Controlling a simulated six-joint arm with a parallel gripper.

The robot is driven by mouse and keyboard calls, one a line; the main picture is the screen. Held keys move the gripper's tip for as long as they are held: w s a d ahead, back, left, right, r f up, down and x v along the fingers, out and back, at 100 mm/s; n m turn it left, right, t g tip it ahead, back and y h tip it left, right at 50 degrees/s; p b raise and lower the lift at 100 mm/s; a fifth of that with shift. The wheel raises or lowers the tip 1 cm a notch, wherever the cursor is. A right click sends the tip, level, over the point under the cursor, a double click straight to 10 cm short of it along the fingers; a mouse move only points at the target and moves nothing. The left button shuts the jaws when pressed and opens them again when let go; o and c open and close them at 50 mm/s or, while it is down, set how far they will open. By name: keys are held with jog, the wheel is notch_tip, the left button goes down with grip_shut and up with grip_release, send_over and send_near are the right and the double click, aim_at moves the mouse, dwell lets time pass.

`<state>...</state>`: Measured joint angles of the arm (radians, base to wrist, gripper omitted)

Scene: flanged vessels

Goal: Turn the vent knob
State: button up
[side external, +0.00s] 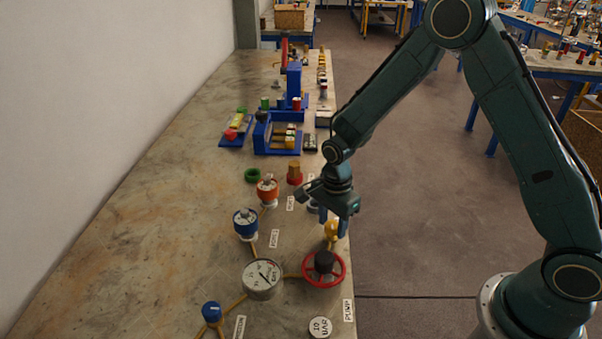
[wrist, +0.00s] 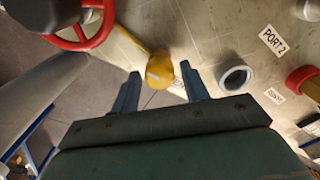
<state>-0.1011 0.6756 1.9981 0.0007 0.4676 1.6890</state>
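A yellow knob (side external: 331,230) stands on the bench near its right edge, just behind the red handwheel. It also shows in the wrist view (wrist: 160,71), at the end of a yellow pipe. A white label beside it is mostly hidden, so I cannot read it as the vent's. My gripper (side external: 333,222) points down at the yellow knob. In the wrist view my gripper (wrist: 160,74) is open, with one blue finger on each side of the knob. A gap shows on both sides. I cannot tell how far down the fingers reach along the knob.
The red handwheel (side external: 323,270) with a dark hub is close in front of the knob. A round gauge (side external: 262,279) sits left of it.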

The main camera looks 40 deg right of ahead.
aim_at(332, 224)
jog(key=shift+o, duration=0.4)
jog(key=shift+r, duration=0.1)
notch_tip(332, 224, up, 14)
dwell(0.6)
dwell(0.4)
jog(key=s+d+r+n+t, duration=0.3)
jog(key=s+r+n, duration=0.6)
jog(key=s+r, duration=0.25)
jog(key=s+d+r+n+t, duration=0.1)
jog(key=s+r+n+t, duration=0.1)
jog(key=s+n, duration=0.7)
jog(key=shift+s+r+t, duration=0.3)
jog(key=shift+s, duration=1.4)
